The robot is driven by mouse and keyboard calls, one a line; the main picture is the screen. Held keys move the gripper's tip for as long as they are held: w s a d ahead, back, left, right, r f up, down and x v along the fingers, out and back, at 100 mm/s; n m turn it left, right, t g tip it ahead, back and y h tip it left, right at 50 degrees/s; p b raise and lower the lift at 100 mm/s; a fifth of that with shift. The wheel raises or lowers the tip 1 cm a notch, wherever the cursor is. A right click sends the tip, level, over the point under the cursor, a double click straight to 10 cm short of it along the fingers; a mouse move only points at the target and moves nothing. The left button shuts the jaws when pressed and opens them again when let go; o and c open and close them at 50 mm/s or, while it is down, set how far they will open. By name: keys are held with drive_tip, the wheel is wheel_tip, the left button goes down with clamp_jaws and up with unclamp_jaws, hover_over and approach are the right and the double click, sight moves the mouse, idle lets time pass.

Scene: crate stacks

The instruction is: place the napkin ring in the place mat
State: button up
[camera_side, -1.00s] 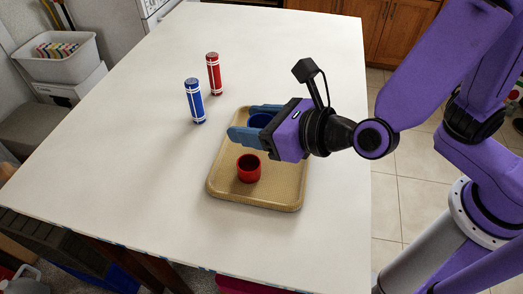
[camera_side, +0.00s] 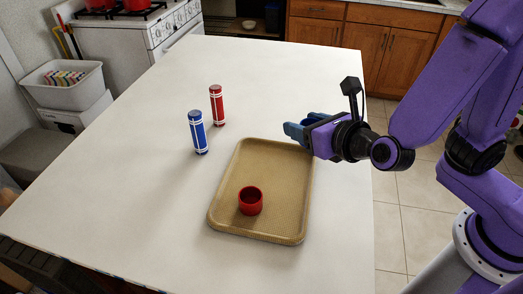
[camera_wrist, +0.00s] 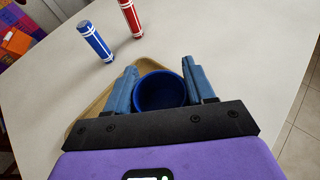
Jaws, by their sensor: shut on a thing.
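My gripper (camera_side: 303,124) is raised near the far right corner of the tan, textured rectangular tray (camera_side: 228,208), the only mat-like thing in view. In the wrist view my gripper (camera_wrist: 159,70) is shut on a round, hollow blue ring or cup (camera_wrist: 161,92), held between its two blue fingers. In the side view the fingers largely hide this blue piece. Whether it has a bottom I cannot tell. A similar red ring or cup (camera_side: 250,207) stands upright on the near part of the tray. Part of the tray (camera_wrist: 92,112) shows left of my fingers in the wrist view.
A blue cylinder with white bands (camera_side: 197,133) and a red one (camera_side: 217,106) stand upright left of the tray. The rest of the white table (camera_side: 130,190) is clear. Its right edge runs close beneath my arm.

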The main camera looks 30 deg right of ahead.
drive_tip(key=w+a+f, duration=0.2)
drive_tip(key=w+f, duration=0.1)
drive_tip(key=w, duration=0.2)
hover_over(261, 158)
wheel_tip(261, 158, down, 5)
drive_tip(key=shift+s+f, duration=0.1)
drive_tip(key=shift+f, duration=1.55)
drive_tip(key=shift+f, duration=0.15)
drive_tip(key=o, duration=0.8)
drive_tip(key=shift+c, duration=0.2)
